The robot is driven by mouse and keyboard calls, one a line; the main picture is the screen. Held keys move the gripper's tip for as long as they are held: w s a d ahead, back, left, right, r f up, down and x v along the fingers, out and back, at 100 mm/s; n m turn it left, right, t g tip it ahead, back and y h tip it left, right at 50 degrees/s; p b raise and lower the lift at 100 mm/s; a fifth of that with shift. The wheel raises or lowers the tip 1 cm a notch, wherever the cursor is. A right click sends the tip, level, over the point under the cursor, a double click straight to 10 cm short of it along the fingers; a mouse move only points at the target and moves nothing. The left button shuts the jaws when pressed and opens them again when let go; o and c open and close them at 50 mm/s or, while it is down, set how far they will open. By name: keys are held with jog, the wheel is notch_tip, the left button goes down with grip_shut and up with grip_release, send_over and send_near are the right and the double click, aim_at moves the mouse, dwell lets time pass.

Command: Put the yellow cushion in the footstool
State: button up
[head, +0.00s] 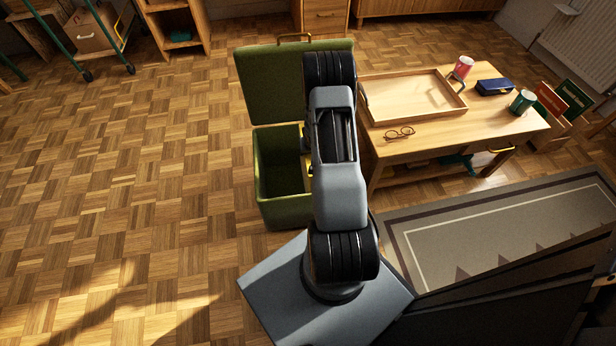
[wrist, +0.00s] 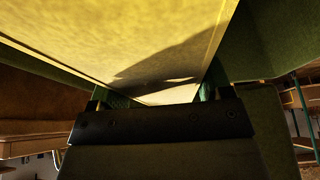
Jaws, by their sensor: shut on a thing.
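The green footstool (head: 284,214) stands open on the floor left of the low table, its lid (head: 268,85) raised at the back. In the head view my arm covers its right part; the visible left part of the inside looks empty. The yellow cushion (wrist: 110,35) fills the upper part of the wrist view, and only small yellow bits show beside my arm in the head view. My gripper (wrist: 157,94) is shut on the cushion's near end. Green surfaces (wrist: 265,45) flank the cushion in the wrist view. How deep the cushion sits relative to the footstool's rim is hidden.
The wooden table (head: 445,143) at right carries a tray (head: 405,115), glasses (head: 399,133), a red-pink mug (head: 463,67), a green mug (head: 522,102) and a blue case (head: 494,87). A grey rug (head: 480,225) lies in front. Parquet floor at left is clear.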

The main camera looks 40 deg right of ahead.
notch_tip(320, 180, down, 7)
jog(key=b, duration=0.2)
jog(key=shift+b, duration=0.4)
jog(key=shift+w+f, duration=0.1)
jog(key=o, duration=1.6)
